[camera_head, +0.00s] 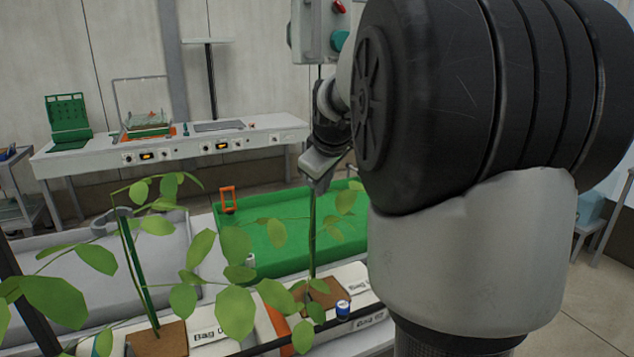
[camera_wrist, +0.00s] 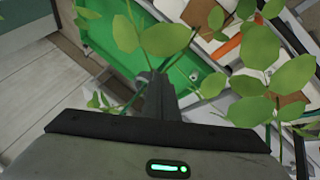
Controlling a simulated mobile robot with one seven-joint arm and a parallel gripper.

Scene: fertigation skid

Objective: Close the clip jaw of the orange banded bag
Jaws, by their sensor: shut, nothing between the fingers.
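A white bag with an orange band (camera_head: 279,325) lies in the foreground in the head view. A brown block with a plant and a thin upright stake (camera_head: 312,235) stands in the bag row beside it. My gripper (camera_head: 320,178) is shut and empty at the upper end of this stake; I cannot tell whether it touches. In the wrist view my shut fingers (camera_wrist: 158,92) point towards the green tray, with leaves close by. A grey, open-looking clip (camera_head: 110,218) sits on top of the left stake (camera_head: 138,265). Any clip on the right stake is hidden or too small to make out.
A green tray (camera_head: 283,232) lies behind the bags, with an orange frame-shaped piece (camera_head: 229,199) on its rim. A grey tray (camera_head: 75,265) is to its left. Leaves (camera_head: 235,245) spread over the bags. A white bench (camera_head: 100,158) stands farther back.

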